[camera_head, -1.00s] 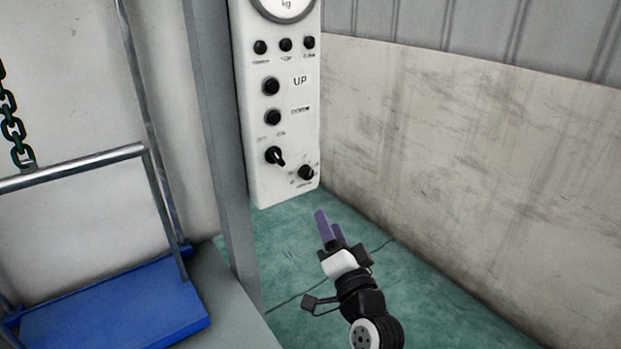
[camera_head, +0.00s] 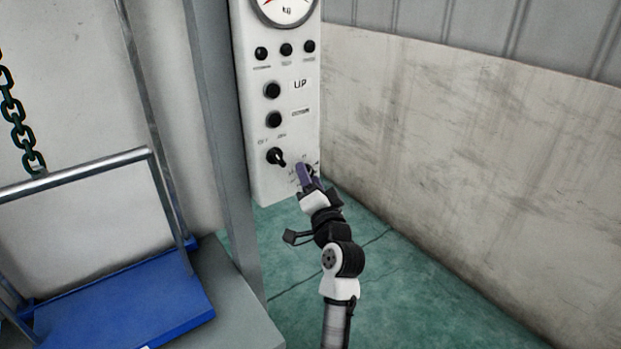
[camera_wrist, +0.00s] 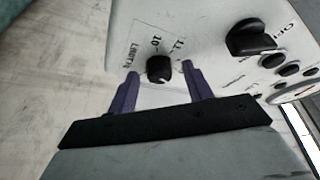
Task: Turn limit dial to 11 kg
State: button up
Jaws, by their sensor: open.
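The limit dial is a small black knob (camera_wrist: 159,69) on the white control panel (camera_head: 278,183), low on its face. In the wrist view it lies between the two purple fingers of my gripper (camera_wrist: 158,82), with a gap on each side. Printed marks reading about 10 and 11 stand next to the knob, and a "LIMIT" label is partly legible. My gripper (camera_head: 310,172) is open at the panel's lower right in the head view, where its fingers mostly hide the dial. I cannot tell the dial's exact setting.
A black selector knob (camera_head: 276,156) sits just above and left of the dial, with UP (camera_head: 272,90) and DOWN (camera_head: 274,119) buttons higher up. A grey post (camera_head: 222,150) and a blue cart (camera_head: 125,305) stand left. A wall (camera_head: 450,150) rises at right.

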jog(key=shift+c, duration=0.4)
jog(key=c, duration=0.9)
jog(key=shift+f, duration=0.1)
jog(key=shift+f+b, duration=0.1)
jog(key=shift+b, duration=0.5)
jog(key=n+g+y+b, duration=0.2)
jog(key=n+y+b, duration=0.1)
jog(key=n+b, duration=0.6)
jog(key=n+g+y+b, duration=0.2)
jog(key=n+y+b, duration=0.2)
jog(key=n+b, duration=0.5)
jog(key=d+n+g+y+b, duration=0.1)
jog(key=n+g+y+b, duration=0.2)
jog(key=n+b, duration=0.6)
jog(key=shift+w+n+b, duration=0.4)
jog(key=shift+b, duration=1)
jog(key=shift+n+g, duration=0.3)
